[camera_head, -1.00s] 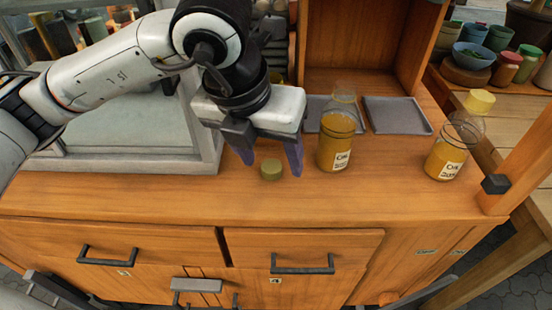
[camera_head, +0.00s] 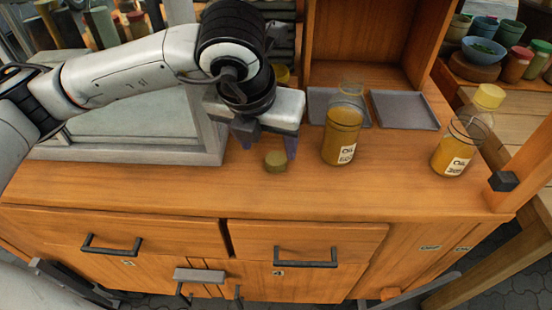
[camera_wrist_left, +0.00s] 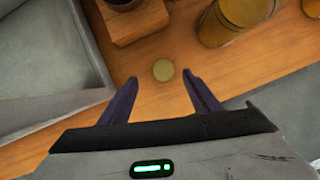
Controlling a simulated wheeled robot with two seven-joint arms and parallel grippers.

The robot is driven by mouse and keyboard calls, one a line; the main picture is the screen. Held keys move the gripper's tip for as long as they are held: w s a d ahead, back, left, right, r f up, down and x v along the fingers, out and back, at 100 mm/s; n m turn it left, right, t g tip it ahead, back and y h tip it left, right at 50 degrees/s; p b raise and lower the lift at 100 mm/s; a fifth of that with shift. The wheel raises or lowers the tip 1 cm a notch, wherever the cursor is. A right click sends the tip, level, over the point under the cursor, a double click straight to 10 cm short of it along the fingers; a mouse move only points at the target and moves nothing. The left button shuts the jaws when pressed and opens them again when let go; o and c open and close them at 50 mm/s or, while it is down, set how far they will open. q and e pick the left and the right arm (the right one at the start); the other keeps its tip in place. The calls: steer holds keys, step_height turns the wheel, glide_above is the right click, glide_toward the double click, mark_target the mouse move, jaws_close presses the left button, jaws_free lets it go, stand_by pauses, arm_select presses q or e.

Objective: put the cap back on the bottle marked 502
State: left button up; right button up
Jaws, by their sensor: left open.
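A small round olive-yellow cap (camera_head: 275,162) lies on the wooden worktop. An uncapped glass bottle (camera_head: 342,140) of yellow-brown oil stands upright to its right. A second oil bottle (camera_head: 455,155) with a pale yellow cap (camera_head: 489,96) stands farther right. Both labels read "Oil"; their numbers are too small to read. My left gripper (camera_head: 268,143) is open and empty, just behind and above the loose cap. In the left wrist view, the cap (camera_wrist_left: 163,70) shows just beyond and between the open fingertips (camera_wrist_left: 160,79). My right gripper is out of view.
Two grey trays (camera_head: 405,110) lie behind the bottles, before an open wooden shelf. A grey-framed box (camera_head: 140,150) stands left of the gripper. The worktop's front strip (camera_head: 200,195) is clear. A wooden post (camera_head: 525,180) stands at the right edge.

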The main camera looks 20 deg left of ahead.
mark_target(276, 159)
arm_select(q)
steer(key=shift+f, duration=0.1)
steer(key=x, duration=0.5)
steer(key=shift+d, duration=0.3)
steer(key=shift+s, duration=0.1)
steer(key=c, duration=1.1)
step_height(276, 159, up, 10)
